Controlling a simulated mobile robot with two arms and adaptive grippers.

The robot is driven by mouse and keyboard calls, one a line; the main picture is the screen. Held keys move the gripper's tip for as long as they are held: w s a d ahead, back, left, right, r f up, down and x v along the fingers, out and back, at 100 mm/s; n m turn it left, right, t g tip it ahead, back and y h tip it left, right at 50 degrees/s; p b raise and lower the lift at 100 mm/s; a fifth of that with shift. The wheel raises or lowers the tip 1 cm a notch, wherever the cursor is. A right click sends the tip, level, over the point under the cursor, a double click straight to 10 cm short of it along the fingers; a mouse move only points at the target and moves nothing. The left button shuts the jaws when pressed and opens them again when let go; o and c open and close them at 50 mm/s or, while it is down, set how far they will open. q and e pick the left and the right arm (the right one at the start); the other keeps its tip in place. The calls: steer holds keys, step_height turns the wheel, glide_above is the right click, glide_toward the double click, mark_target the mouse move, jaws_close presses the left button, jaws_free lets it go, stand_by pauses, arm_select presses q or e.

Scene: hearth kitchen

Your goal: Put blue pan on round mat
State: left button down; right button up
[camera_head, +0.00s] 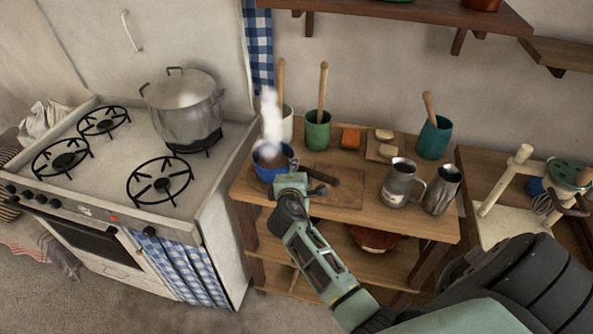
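The small blue pan (266,170) is at the left end of the wooden table, with brown contents and white steam rising from it. My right gripper (293,180) is at the pan's right side, by its dark handle (322,175), and covers part of it. Whether its fingers are closed on the handle is hidden. I cannot tell whether the pan rests on the table or is slightly raised. My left gripper is out of view.
A brown rectangular board (345,190) lies right of the pan. Behind stand a green crock (318,136) and a teal crock (434,140). Metal jugs (398,184) stand at the right. A stove (110,160) with a large steel pot (184,112) is at the left.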

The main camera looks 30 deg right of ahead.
steer(key=shift+o, duration=0.3)
steer(key=b+v, duration=0.2)
steer(key=v, duration=1)
steer(key=s+a+f+g+y, duration=0.1)
steer(key=s+a+f+y, duration=0.2)
steer(key=f, duration=0.8)
steer(key=s+a+f+m+g+y, duration=0.1)
steer(key=s+a+f+g+y, duration=0.2)
steer(key=f, duration=0.8)
steer(key=s+a+f+y, duration=0.1)
steer(key=s+a+f, duration=0.3)
steer(key=f, duration=0.7)
steer(key=s+d+f+m+g, duration=0.1)
steer(key=s+f+m+g, duration=0.1)
steer(key=s+f, duration=0.4)
steer(key=s+f+m+g+y, duration=0.1)
steer(key=s+f, duration=0.5)
steer(key=s, duration=1.1)
steer(key=s+d+f+m+g+y, duration=0.1)
steer(key=s+f+m+g, duration=0.2)
steer(key=s, duration=0.8)
step_height(320, 180, down, 4)
steer(key=shift+s+d+r+m, duration=0.2)
steer(key=shift+d+m, duration=0.15)
steer(key=shift+m, duration=0.85)
step_height(320, 180, down, 3)
steer(key=shift+r+b, duration=0.15)
steer(key=shift+b, duration=0.95)
